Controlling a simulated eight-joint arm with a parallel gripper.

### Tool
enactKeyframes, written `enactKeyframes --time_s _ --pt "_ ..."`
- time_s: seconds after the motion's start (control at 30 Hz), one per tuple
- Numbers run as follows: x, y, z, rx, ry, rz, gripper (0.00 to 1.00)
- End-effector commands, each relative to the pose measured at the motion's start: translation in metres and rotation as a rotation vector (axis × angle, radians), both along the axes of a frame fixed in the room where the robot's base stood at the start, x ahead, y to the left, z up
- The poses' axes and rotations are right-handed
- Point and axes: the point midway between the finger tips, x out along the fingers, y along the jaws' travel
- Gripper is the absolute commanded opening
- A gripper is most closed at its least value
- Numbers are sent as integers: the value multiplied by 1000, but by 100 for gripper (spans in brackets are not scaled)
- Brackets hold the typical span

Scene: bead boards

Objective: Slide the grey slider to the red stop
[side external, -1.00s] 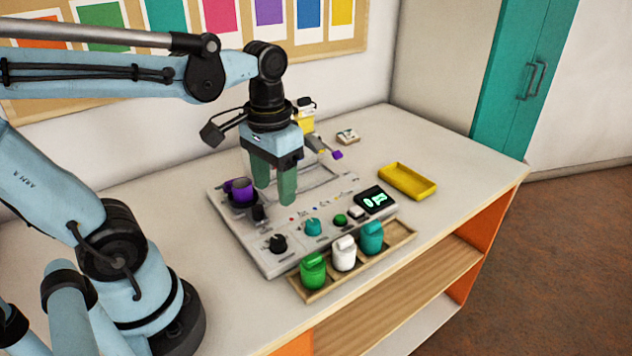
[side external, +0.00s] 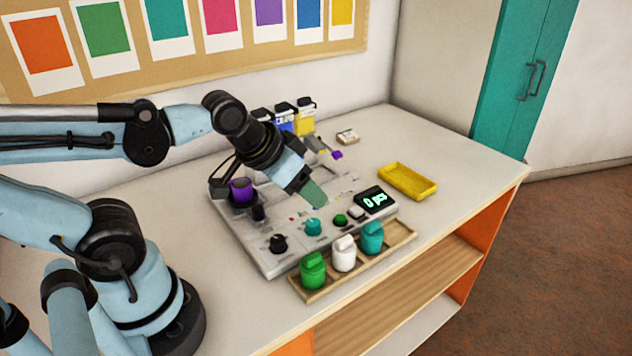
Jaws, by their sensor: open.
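The grey bead board (side external: 262,255) lies on the table. A small red mark (side external: 291,219) shows on its face, left of my fingertips; I cannot tell whether it is the red stop. I cannot pick out the grey slider; part of the board is hidden behind my gripper. My gripper (side external: 313,198) is tilted, with its green fingers pointing down and right over the middle of the board. The fingers overlap in this view. They are open, with nothing seen between them.
A purple cup (side external: 241,190), black knob (side external: 277,243), teal knob (side external: 313,226) and display (side external: 370,199) are on the board. A wooden tray (side external: 403,240) with green, white and teal jars stands in front. A yellow tray (side external: 407,181) lies right, with clear table around it.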

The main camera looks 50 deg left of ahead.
Motion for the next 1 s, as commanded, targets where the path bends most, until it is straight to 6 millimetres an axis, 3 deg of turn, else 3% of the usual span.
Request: enactKeyframes --time_s 0.47,0.5,0.57,0.67,1.0 --pt "0 0 0 -1 1 1 57" --pt "0 0 0 0 1 1 52" --pt "-1 2 0 -3 7 16 52" --pt "-9 14 1 -20 46 114 52" --pt "-67 75 16 -84 207 708 52"
